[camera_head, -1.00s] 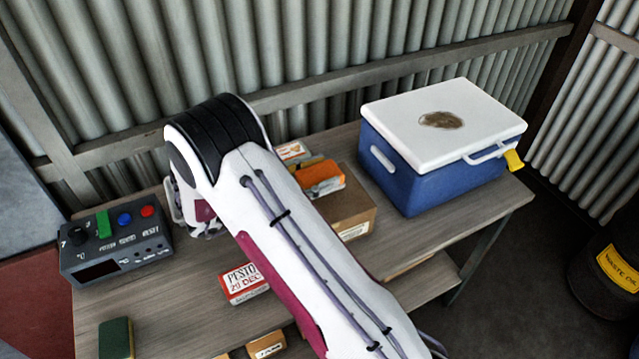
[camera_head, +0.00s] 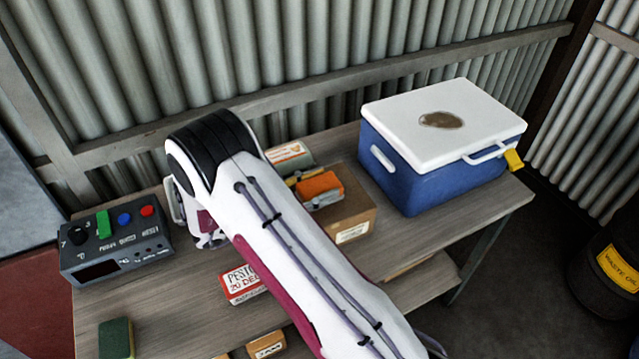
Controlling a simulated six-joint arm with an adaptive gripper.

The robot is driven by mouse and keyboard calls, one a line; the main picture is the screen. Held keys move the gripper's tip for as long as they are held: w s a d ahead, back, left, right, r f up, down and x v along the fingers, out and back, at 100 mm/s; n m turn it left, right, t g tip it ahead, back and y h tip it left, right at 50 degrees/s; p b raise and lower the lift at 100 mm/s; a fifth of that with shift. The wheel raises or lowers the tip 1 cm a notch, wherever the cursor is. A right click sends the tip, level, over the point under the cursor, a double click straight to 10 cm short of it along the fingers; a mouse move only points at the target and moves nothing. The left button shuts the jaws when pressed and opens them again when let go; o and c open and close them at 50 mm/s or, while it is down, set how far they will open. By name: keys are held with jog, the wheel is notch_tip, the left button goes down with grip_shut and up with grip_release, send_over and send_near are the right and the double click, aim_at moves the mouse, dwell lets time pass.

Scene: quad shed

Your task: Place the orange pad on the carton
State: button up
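The orange pad (camera_head: 319,184) shows just right of my arm, with a grey lower edge. It appears over the left part of the top of the brown carton (camera_head: 352,232); whether it rests flat on it I cannot tell. My arm crosses in front and covers the carton's left side.
A box with an orange-and-white label (camera_head: 288,156) lies behind the pad. A blue cooler with a white lid (camera_head: 440,125) stands right of the carton. A control box (camera_head: 115,248), a green sponge (camera_head: 116,338) and a pesto box (camera_head: 241,283) are on the bench (camera_head: 185,300).

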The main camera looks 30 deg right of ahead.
jog(key=o, duration=0.4)
jog(key=shift+o, duration=0.2)
jog(key=shift+r, duration=0.2)
jog(key=a, duration=1.2)
